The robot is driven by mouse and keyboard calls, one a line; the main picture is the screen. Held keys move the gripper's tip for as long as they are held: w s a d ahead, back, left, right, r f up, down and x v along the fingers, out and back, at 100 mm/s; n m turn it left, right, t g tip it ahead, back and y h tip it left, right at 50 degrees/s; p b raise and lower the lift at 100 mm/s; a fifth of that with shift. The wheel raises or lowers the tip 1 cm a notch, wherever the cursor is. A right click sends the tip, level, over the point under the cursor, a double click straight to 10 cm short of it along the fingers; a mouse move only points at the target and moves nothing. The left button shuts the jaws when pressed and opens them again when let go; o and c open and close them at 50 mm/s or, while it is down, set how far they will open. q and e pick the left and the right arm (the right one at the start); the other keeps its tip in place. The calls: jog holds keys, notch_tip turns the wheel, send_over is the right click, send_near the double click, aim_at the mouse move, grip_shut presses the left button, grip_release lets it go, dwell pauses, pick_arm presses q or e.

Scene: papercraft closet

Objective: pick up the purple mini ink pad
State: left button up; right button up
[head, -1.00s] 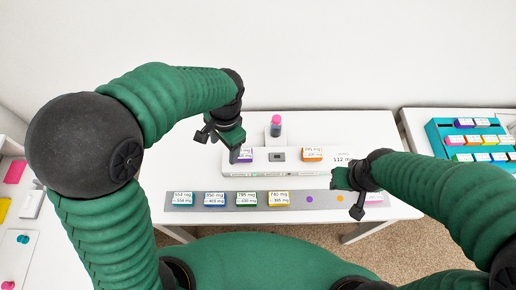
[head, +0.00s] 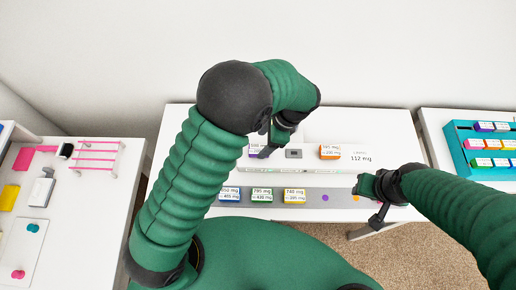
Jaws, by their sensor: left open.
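The purple mini ink pad (head: 256,151) sits at the left end of the white scale (head: 330,166) on the table. Only part of its white label and purple edge shows, because my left gripper covers the rest. My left gripper (head: 267,146) is open and points down right at the pad, overlapping it in the head view. Whether its fingers touch or straddle the pad cannot be told. My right gripper (head: 370,200) is open and empty over the right part of the grey strip.
An orange pad (head: 330,152) sits on the scale's right side. Blue (head: 229,195), green (head: 262,195) and yellow (head: 294,196) pads lie on the grey strip (head: 340,204). A teal rack (head: 461,150) of pads is at right. A side table (head: 75,225) is at left.

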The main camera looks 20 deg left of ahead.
aim_at(260, 149)
pick_arm(q)
jog(key=x, duration=0.4)
jog(key=shift+d+f, duration=0.1)
jog(key=shift+d, duration=0.05)
jog(key=shift+w+d, duration=0.1)
jog(key=shift+d, duration=0.45)
jog(key=shift+c, duration=0.6)
jog(key=shift+a, duration=0.55)
jog(key=c, duration=0.9)
grip_shut()
jog(key=shift+d, duration=0.25)
jog(key=shift+d, duration=0.1)
